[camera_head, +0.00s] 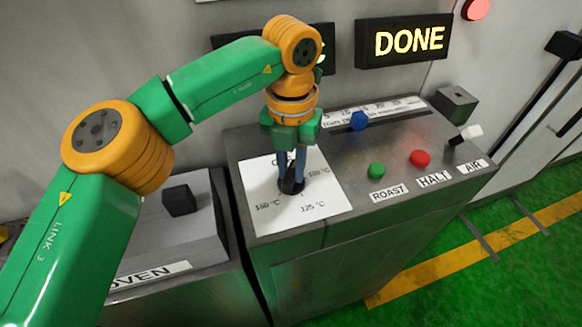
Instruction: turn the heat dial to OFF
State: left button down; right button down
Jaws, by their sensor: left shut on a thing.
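The heat dial (291,187) is a small black knob on a white plate (323,202) on top of the grey console. The plate carries temperature marks, among them 160 °C and 125 °C. A label at its top is mostly hidden behind my fingers. My left gripper (291,177) points down over the plate with its fingers shut on the dial. The fingers hide part of the dial, so I cannot tell exactly where it points. My right gripper does not show.
The console also holds a green ROAST button (376,170), a red HALT button (420,158), a blue knob (358,121) on a scale and a white-tipped AIR lever (470,132). A lit DONE sign (408,41) hangs behind. A black knob (180,200) stands on the OVEN box at left.

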aim_at(291, 170)
pick_arm(q)
jog(key=n+b, duration=0.1)
jog(key=n, duration=0.3)
jog(key=shift+r+n, duration=0.1)
jog(key=shift+n, duration=1.5)
jog(key=c, duration=0.8)
grip_release()
jog(key=shift+o, duration=0.2)
notch_tip(291, 170, up, 7)
jog(key=shift+r+p, duration=0.1)
jog(key=shift+p, duration=0.8)
jog(key=shift+w, duration=0.1)
